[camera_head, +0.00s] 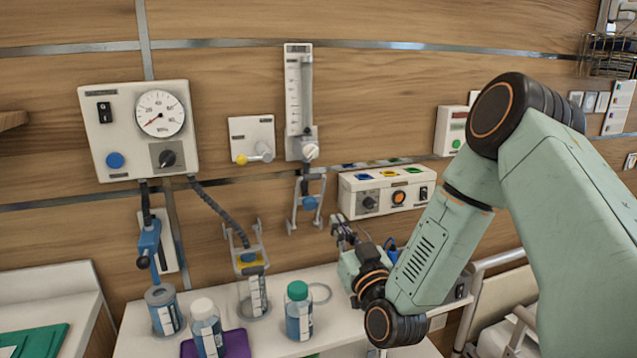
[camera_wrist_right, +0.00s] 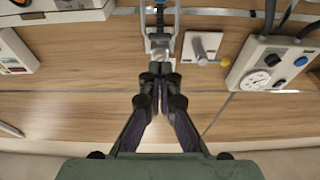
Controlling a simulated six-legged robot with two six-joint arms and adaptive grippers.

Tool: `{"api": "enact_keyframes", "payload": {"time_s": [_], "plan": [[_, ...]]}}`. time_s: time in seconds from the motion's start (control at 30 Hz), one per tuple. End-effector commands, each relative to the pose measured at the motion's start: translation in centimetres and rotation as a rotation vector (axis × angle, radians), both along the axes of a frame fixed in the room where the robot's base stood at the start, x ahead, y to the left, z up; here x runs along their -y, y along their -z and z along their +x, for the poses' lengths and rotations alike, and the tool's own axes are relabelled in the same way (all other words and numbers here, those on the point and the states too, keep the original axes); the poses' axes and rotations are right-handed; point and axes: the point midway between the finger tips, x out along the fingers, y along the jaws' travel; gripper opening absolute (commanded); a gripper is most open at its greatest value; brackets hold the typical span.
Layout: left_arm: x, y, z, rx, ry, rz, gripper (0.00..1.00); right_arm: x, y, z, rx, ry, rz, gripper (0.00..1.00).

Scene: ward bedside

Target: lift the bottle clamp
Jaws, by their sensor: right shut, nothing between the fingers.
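A grey metal clamp bracket with a blue knob (camera_head: 309,203) hangs on the wall rail below the clear flowmeter tube (camera_head: 300,90). It looks like the bottle clamp, though I cannot be sure. Its arms also show at the top of the right wrist view (camera_wrist_right: 177,20). My right gripper (camera_head: 340,224) is just right of and below the bracket in the head view. In the right wrist view its dark fingers (camera_wrist_right: 160,72) are together and empty, with the tips pointing at the bracket. I cannot tell whether they touch it. My left gripper is out of view.
A gauge panel (camera_head: 95,135) is on the wall at left. A white control box (camera_head: 350,187) sits right of the bracket, close to my right gripper.

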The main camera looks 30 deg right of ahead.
Motion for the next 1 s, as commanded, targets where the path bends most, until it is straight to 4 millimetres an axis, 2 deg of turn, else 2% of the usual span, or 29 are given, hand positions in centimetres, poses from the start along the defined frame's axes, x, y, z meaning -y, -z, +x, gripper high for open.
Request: {"api": "enact_keyframes", "payload": {"time_s": [0.17, 0.7, 1.0], "plan": [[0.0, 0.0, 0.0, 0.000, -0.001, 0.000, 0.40, 0.0, -0.6, 0.5, 0.013, 0.009, -0.025, 0.00], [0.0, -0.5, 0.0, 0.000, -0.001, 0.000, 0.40, 2.3, -2.9, 9.7, 0.012, 0.009, -0.023, 0.00], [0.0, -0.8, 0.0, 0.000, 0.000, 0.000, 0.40, 3.1, -3.5, 12.7, 0.009, 0.010, -0.021, 0.00]]}}
